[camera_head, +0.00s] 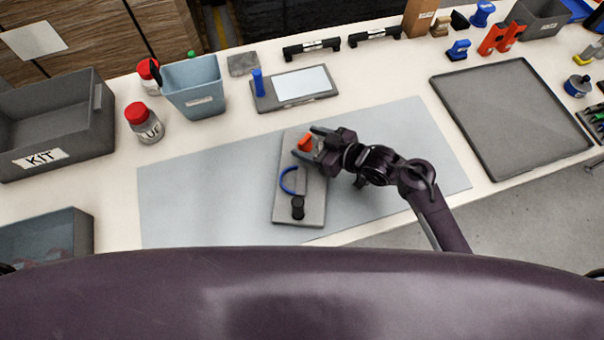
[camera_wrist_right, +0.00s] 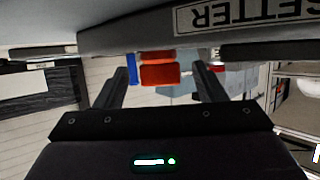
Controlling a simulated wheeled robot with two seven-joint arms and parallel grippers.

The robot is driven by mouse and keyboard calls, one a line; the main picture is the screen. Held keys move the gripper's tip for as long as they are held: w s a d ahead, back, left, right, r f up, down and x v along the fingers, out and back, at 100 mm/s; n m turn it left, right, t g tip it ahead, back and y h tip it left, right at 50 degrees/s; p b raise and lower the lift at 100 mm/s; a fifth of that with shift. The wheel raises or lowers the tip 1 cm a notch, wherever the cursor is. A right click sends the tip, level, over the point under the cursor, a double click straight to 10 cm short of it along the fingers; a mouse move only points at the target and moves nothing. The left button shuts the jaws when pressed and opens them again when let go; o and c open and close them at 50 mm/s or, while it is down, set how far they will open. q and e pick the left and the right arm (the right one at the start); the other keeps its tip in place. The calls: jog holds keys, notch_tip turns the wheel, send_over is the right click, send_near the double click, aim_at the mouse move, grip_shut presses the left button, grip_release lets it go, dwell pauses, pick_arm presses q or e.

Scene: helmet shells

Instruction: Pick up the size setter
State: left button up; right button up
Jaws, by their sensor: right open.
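A grey board (camera_head: 315,205) lies on the blue-grey mat. It carries an orange piece (camera_head: 305,143) at its far end, a blue arc (camera_head: 289,181) in the middle and a dark knob (camera_head: 298,207) at the near end. In the right wrist view an upside-down label (camera_wrist_right: 245,14) ending in "SETTER" shows on a grey surface. My right gripper (camera_head: 303,142) is open at the board's far end, its fingers on either side of the orange piece. That piece (camera_wrist_right: 160,70) also shows between the fingertips in the wrist view; contact cannot be told. My left gripper is out of view.
The mat (camera_head: 200,195) is clear left of the board. A grey KIT bin (camera_head: 55,125), a red-capped bottle (camera_head: 145,125) and a blue-grey bin (camera_head: 193,90) stand left. A board with a pale panel (camera_head: 300,84) lies behind. A dark tray (camera_head: 520,120) lies right.

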jog(key=shift+c, duration=0.4)
jog(key=c, duration=1.2)
jog(key=shift+r, duration=0.1)
